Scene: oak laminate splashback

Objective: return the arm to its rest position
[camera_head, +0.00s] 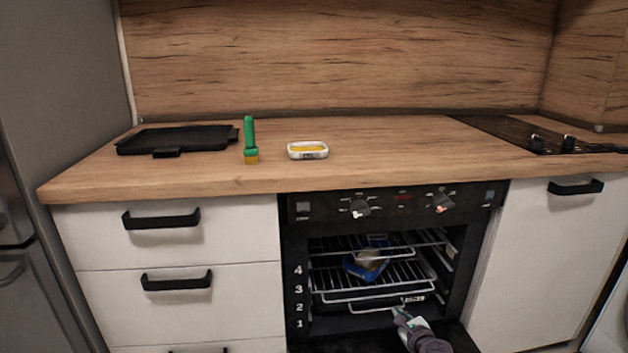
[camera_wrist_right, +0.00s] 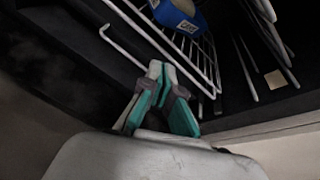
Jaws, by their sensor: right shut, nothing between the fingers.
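My right gripper (camera_head: 402,315) is low in the head view, in front of the open oven (camera_head: 290,265) and below its racks. In the right wrist view the gripper (camera_wrist_right: 158,72) shows its green and grey fingers shut with nothing between them. The wire rack (camera_wrist_right: 205,62) lies just beyond the fingertips in that view; I cannot tell whether they touch. A blue dish (camera_head: 362,270) with something pale in it sits on an oven rack. It shows in part in the wrist view (camera_wrist_right: 178,14). My left gripper is in neither view.
The oven door (camera_head: 455,335) is lowered at the bottom. On the counter (camera_head: 400,150) are a black tray (camera_head: 180,138), a green-handled brush (camera_head: 249,135) and a small white dish with yellow content (camera_head: 307,150). Drawer handles (camera_head: 160,219) jut out left of the oven.

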